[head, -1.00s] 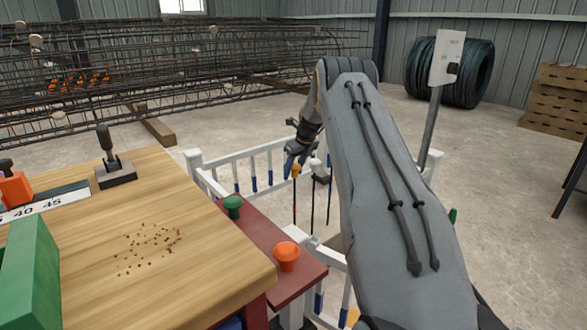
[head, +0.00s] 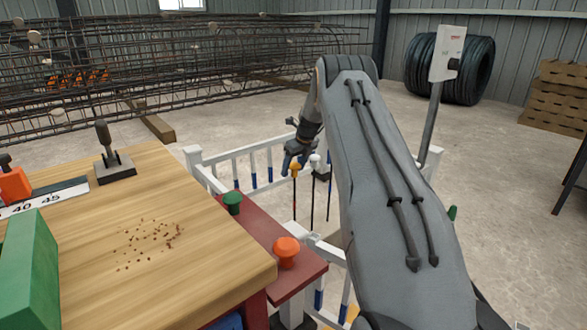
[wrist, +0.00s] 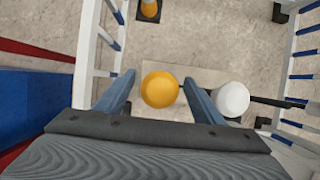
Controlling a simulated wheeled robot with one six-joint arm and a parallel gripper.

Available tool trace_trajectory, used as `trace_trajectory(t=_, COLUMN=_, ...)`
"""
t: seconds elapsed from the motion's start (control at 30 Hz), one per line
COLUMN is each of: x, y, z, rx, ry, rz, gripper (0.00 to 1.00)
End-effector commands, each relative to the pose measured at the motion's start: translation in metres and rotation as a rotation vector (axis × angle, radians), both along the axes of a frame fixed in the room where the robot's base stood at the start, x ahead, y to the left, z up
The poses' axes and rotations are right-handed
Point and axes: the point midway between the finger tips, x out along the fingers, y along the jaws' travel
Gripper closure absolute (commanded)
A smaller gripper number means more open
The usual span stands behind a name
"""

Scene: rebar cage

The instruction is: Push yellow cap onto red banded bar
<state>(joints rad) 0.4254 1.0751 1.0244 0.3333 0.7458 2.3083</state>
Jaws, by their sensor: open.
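The yellow cap (head: 295,169) is at the top of the thin dark bar with a red band (head: 294,205), inside the white railing. In the wrist view the yellow cap (wrist: 159,89) shows round from above, between the two blue-grey fingers of my gripper (wrist: 158,78). The fingers are apart, with a gap to the cap on each side. In the head view my gripper (head: 297,153) is just above and beside the cap. The cap hides the bar in the wrist view. How far the cap is seated cannot be told.
A white cap (wrist: 231,98) stands close to the right finger, on a neighbouring bar. White railings (head: 236,157) with blue bands enclose the bars. A red ledge (head: 262,230) holds a green cap (head: 232,203) and an orange cap (head: 286,251) beside the wooden table (head: 150,210).

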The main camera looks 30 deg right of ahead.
Motion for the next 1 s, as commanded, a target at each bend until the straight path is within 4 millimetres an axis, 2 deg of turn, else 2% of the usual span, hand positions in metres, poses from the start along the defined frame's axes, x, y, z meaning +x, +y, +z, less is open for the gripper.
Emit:
trace_trajectory(t=0.13, x=-0.003, y=-0.001, z=0.009, rx=-0.001, ry=-0.001, rz=0.0, gripper=0.38)
trace_trajectory(t=0.4, x=-0.019, y=-0.004, z=0.049, rx=0.0, ry=-0.001, rz=-0.001, gripper=0.38)
trace_trajectory(t=0.57, x=-0.027, y=-0.006, z=0.066, rx=0.0, ry=-0.001, rz=-0.001, gripper=0.38)
trace_trajectory(t=1.0, x=-0.029, y=-0.006, z=0.072, rx=0.0, ry=0.0, rz=0.0, gripper=0.38)
